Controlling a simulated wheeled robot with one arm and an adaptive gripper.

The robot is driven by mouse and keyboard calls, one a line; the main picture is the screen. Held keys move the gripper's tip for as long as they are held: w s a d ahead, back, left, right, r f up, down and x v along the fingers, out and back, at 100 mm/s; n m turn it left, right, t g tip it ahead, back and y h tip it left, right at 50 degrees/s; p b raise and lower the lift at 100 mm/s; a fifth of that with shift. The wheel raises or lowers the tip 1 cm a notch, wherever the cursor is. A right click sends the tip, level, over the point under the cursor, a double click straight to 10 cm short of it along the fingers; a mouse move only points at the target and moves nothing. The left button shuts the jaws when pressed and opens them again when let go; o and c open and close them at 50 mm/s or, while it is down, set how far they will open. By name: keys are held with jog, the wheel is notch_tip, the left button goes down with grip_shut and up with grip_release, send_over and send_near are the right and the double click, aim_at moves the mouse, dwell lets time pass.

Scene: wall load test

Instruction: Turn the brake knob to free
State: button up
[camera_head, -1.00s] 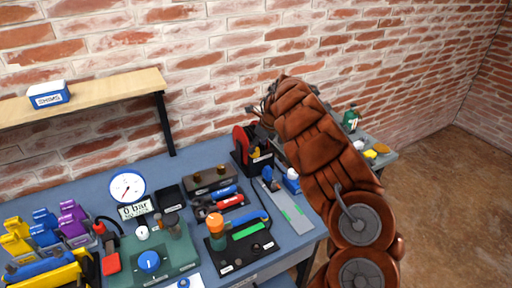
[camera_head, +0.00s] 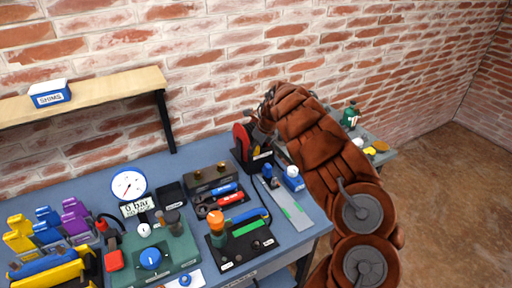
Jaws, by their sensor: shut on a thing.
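My gripper (camera_head: 264,118) is at the upper right of this unit, at the end of my brown-covered arm. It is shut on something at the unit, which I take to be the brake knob. The knob itself and the fingertips are mostly hidden by my wrist, so I cannot read the knob's setting.
A wooden shelf (camera_head: 95,92) holds a box (camera_head: 49,93). Open floor lies at right.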

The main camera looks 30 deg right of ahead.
jog(key=c, duration=0.4)
jog(key=shift+w+f+n+b, duration=0.1)
jog(key=shift+f+n+b, duration=0.2)
jog(key=shift+b, duration=0.65)
jog(key=shift+c, duration=0.2)
jog(key=n+y+b, duration=0.1)
jog(key=n+b, duration=0.1)
jog(key=b, duration=0.2)
jog(key=shift+w+a+n+g+b, duration=0.1)
jog(key=shift+n+g+b, duration=0.2)
jog(key=shift+b, duration=0.1)
jog(key=shift+r+n+b, duration=0.1)
jog(key=shift+n+b, duration=0.4)
jog(key=shift+r+y, duration=0.25)
jog(key=shift+y, duration=0.05)
jog(key=o, duration=1.1)
jog(key=shift+o, duration=0.2)
jog(key=shift+d, duration=0.2)
